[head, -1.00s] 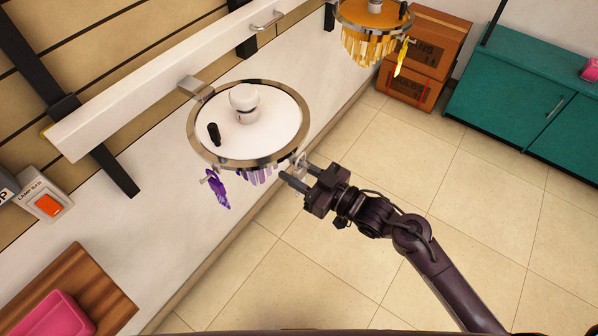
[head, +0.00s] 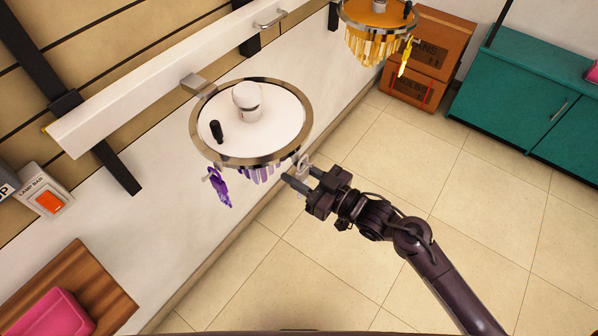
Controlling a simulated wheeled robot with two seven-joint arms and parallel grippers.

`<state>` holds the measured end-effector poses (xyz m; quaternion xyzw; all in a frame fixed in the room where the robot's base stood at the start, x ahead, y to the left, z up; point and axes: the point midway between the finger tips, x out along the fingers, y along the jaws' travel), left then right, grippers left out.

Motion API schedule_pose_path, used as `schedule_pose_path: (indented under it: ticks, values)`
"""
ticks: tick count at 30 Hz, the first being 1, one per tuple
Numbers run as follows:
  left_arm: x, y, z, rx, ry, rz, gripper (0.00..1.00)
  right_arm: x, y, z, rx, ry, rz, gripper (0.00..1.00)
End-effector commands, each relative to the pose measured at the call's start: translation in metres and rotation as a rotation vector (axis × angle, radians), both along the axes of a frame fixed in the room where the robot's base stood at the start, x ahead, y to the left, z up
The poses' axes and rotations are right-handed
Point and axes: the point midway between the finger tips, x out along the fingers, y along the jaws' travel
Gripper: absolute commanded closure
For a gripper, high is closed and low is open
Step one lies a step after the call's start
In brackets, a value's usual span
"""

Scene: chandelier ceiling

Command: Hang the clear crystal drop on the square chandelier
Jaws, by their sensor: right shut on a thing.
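My right gripper (head: 301,179) is shut on a small clear crystal drop (head: 303,162), which shows just above the fingertips and is partly hidden by them. The gripper and drop are close to the lower right rim of a chandelier (head: 205,148) with a chrome ring, a white top and purple crystals below. This chandelier looks round, not square. I cannot tell whether the drop touches its rim. A purple drop (head: 219,188) hangs at its lower left. I see no square chandelier. My left gripper is not in view.
A second round chandelier (head: 352,23) with amber crystals hangs at the top. A white rail (head: 130,97) runs along the wall. Brown boxes (head: 412,88) and a teal cabinet (head: 510,90) stand at the right. A pink tray (head: 52,315) and lamp switch (head: 48,202) are at left.

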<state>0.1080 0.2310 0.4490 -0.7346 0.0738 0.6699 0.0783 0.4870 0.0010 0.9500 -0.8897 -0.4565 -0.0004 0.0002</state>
Motion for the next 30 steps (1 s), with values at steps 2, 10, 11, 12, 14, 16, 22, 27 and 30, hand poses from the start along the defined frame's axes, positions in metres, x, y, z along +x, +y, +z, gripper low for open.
schedule_pose_path:
  ticks: [2,10,11,12,14,16,22,27,30]
  values:
    - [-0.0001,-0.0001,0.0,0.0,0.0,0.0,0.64,0.0001,0.0002,-0.0014,0.0,0.0,0.0,0.91]
    - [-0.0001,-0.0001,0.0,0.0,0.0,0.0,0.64,0.0002,0.0001,-0.0022,0.0,-0.001,0.0,0.91]
    - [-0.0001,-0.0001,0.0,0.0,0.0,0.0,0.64,0.0002,0.0001,-0.0021,0.0,-0.001,0.0,0.91]
    - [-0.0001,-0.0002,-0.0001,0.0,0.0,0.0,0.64,0.0002,0.0001,-0.0022,-0.001,-0.001,0.0,0.91]
    - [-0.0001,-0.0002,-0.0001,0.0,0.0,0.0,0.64,0.0002,0.0001,-0.0022,-0.001,-0.001,0.0,0.91]
    - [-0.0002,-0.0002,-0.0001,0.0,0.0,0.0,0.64,0.0002,0.0001,-0.0022,-0.001,-0.001,0.0,0.63]
    - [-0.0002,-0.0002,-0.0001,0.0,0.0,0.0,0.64,0.0001,0.0,-0.0023,-0.001,-0.001,0.0,0.43]
    - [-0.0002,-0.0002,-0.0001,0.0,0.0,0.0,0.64,0.0001,0.0001,-0.0027,-0.001,0.001,0.0,0.4]
    - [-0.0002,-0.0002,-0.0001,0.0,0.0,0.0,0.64,0.0,0.0,-0.0027,-0.001,0.001,0.0,0.27]
